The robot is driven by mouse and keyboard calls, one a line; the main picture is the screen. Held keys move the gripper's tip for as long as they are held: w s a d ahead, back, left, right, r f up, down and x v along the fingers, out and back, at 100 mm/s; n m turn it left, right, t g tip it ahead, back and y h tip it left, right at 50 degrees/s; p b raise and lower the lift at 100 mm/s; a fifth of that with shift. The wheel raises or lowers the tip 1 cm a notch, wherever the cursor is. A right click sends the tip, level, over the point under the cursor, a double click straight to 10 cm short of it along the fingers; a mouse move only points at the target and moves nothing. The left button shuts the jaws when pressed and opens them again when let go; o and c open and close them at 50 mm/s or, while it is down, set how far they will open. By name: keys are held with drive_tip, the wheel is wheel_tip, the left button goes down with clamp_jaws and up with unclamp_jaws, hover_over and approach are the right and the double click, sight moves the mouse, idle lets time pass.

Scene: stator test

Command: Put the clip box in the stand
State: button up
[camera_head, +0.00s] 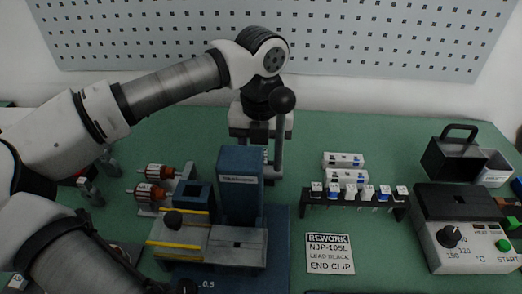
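My gripper (261,132) hangs behind the blue press, pointing down. The press and its lever cover its fingertips, so I cannot see whether it is open or holds anything. No thing is clearly marked as the clip box. Two small white boxes with dark and blue parts, a rear one (343,160) and a front one (346,175), lie on the green bench to the right of my gripper. Just in front of them is a black rack (335,204), possibly the stand, with several white-topped pieces in a row, some with blue parts.
The blue press (240,189) with its black-knobbed lever (284,98) stands in the centre. Red-brown rotors (162,172) lie left of it. A rework sign (330,254) lies in front. A heater unit (465,235) and black handled box (455,158) are at right.

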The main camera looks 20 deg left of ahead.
wheel_tip(320, 180, up, 14)
drive_tip(key=p, duration=0.8)
drive_tip(key=shift+f, duration=0.1)
drive_tip(key=shift+p, duration=0.35)
